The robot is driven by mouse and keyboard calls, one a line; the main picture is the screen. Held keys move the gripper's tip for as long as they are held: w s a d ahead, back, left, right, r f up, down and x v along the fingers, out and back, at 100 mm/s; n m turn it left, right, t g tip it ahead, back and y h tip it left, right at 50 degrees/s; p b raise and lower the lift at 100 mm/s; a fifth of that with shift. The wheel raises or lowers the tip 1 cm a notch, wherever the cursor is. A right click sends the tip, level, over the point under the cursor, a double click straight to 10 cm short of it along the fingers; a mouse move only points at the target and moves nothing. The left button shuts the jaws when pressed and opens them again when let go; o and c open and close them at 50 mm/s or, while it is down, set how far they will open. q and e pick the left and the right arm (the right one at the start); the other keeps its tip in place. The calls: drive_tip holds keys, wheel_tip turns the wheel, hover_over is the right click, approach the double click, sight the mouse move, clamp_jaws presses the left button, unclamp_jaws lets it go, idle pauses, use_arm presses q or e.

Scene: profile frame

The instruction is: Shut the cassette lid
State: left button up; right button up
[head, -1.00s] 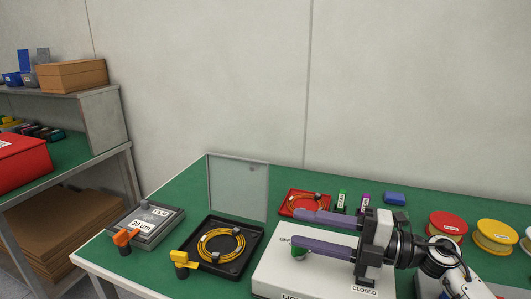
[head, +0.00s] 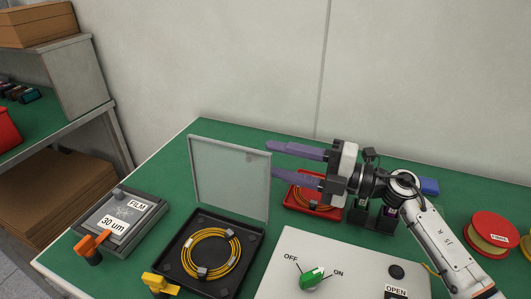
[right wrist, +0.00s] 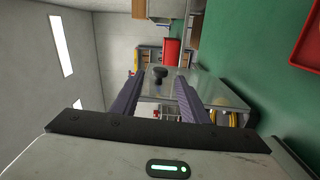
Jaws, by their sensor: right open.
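The cassette is a black tray (head: 183,262) holding a coiled yellow fibre. Its clear, grey-framed lid (head: 222,180) stands upright at the tray's back edge, open. My right gripper (head: 271,161) has purple fingers, open and empty, pointing left at the lid's right edge. In the right wrist view the knob appears between the fingers, farther off; contact cannot be told. My left gripper is not in view.
A white switch box (head: 345,265) with a green knob stands right of the cassette. A grey film box (head: 120,220) is at left, with orange and yellow clamps (head: 160,285) in front. Red and yellow spools (head: 490,232) are at right.

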sight(266, 157)
drive_tip(key=shift+x, duration=1.75)
clamp_jaws()
